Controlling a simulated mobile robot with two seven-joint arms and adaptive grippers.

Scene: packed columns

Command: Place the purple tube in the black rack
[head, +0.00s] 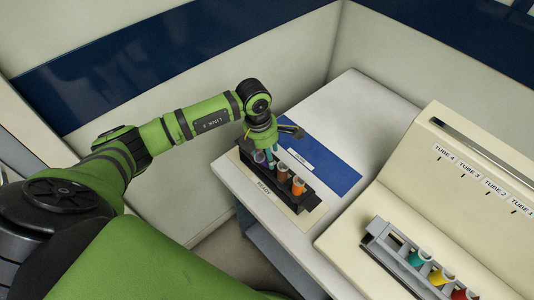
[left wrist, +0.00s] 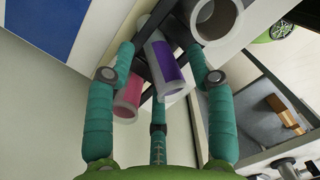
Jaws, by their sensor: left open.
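The black rack (head: 311,202) stands on the white table at centre. The purple tube (head: 260,157) is at the rack's far left end, partly hidden by my gripper. In the left wrist view the purple tube (left wrist: 167,66) lies between my fingers, with the rack's dark bars beside it; how deep it sits I cannot tell. My left gripper (head: 266,143) is over that end of the rack. In the left wrist view its fingers (left wrist: 160,62) are spread on either side of the purple tube. My right gripper is not in view.
Brown (head: 283,171) and orange (head: 298,186) tubes stand in the black rack. A pink tube (left wrist: 129,93) is close to my finger. A blue mat (head: 337,176) lies behind. A grey rack (head: 378,233) with coloured tubes stands right, by a cream labelled panel (head: 470,150).

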